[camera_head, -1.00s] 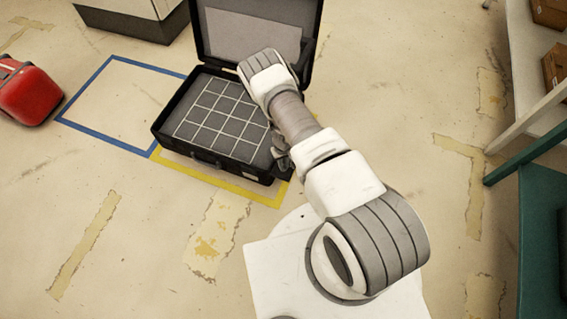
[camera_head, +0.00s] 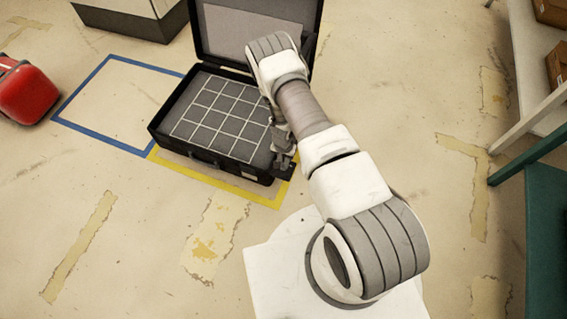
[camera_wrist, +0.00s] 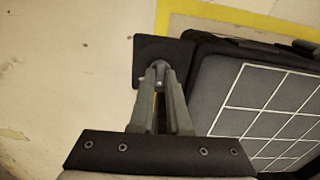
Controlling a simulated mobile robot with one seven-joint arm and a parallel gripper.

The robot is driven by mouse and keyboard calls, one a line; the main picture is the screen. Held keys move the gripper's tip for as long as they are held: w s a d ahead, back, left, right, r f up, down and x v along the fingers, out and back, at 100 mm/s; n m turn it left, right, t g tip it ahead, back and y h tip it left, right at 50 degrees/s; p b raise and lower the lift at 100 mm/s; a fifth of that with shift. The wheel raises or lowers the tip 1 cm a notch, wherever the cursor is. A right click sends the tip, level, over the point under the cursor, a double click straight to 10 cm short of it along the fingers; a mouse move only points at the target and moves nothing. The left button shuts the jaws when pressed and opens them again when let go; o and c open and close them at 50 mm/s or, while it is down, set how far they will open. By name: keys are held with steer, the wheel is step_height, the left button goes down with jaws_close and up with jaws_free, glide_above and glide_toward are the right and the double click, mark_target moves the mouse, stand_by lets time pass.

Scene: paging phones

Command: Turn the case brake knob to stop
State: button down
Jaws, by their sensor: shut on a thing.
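The open black case (camera_head: 160,135) lies on the floor, its lid raised at the back and its inside marked with a white grid. It also shows in the wrist view (camera_wrist: 225,75). A dark square plate (camera_wrist: 146,50) sits beside the case's corner in the wrist view. The small grey brake knob (camera_wrist: 160,67) is on this plate, mostly hidden by my fingers. My gripper (camera_wrist: 161,75) is shut on the knob. In the head view my gripper (camera_head: 283,160) is at the case's right side, partly hidden by my arm. The knob's stop mark cannot be made out.
A yellow floor outline (camera_head: 225,187) runs under the case, and a blue outline (camera_head: 100,142) is to its left. A red case (camera_head: 28,92) stands at far left. Shelves (camera_head: 545,85) with brown boxes line the right. Floor in front is clear.

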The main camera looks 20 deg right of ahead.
mark_target(283, 165)
steer(key=m, duration=0.4)
steer(key=shift+m, duration=0.3)
steer(key=m, duration=0.4)
steer(key=shift+m, duration=0.3)
steer(key=c, duration=0.9)
jaws_free()
step_height(283, 165, up, 18)
steer(key=p, duration=0.6)
steer(key=shift+f, duration=0.25)
